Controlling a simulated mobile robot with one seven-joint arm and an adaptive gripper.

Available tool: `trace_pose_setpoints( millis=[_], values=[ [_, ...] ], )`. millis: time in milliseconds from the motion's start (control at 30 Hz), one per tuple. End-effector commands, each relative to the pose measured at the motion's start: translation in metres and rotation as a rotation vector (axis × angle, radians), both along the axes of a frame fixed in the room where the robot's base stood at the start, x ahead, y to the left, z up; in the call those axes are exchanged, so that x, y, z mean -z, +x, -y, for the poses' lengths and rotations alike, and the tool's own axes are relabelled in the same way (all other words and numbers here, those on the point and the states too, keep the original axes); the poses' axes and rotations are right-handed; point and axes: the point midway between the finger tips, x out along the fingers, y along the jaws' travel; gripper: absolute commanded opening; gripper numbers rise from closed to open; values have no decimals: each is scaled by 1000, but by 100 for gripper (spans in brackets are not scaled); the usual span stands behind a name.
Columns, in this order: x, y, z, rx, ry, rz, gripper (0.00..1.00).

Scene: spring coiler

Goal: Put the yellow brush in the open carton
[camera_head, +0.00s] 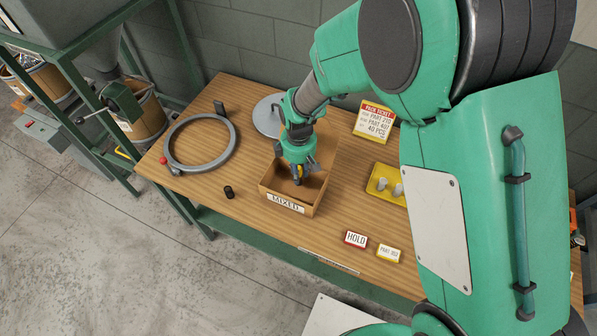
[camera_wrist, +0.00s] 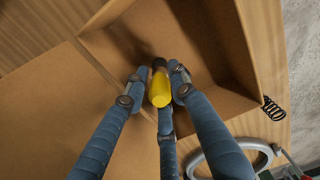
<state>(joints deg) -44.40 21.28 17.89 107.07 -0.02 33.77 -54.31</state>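The yellow brush (camera_wrist: 160,90) sits between the fingers of my gripper (camera_wrist: 155,84) in the wrist view, its dark end pointing away from the camera. The fingers are closed around it. In the head view my gripper (camera_head: 299,170) is over the open carton (camera_head: 283,200), a brown box with a MIXED label on its front, and a bit of yellow shows between the fingers. The carton's inside walls (camera_wrist: 215,45) surround the brush's far end in the wrist view. I cannot tell whether the brush touches the carton's floor.
On the wooden table (camera_head: 250,225) are a grey ring (camera_head: 224,160), a small black spring (camera_head: 229,192), a round grey plate (camera_head: 267,118), a yellow tray (camera_head: 380,193), a ticket sign (camera_head: 374,121), a HOLD label (camera_head: 355,239) and a part label (camera_head: 388,253). The table's front left is mostly clear.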

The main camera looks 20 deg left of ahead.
Motion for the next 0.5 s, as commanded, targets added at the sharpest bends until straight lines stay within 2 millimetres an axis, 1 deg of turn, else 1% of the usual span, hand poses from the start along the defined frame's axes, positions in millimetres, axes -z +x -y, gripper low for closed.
trace_pose_setpoints(
  millis=[300, 500],
  values=[
    [-2, 0, 0, 0, 0, 0, 26],
    [-13, 0, 0, 0, 1, 1, 26]
  ],
)
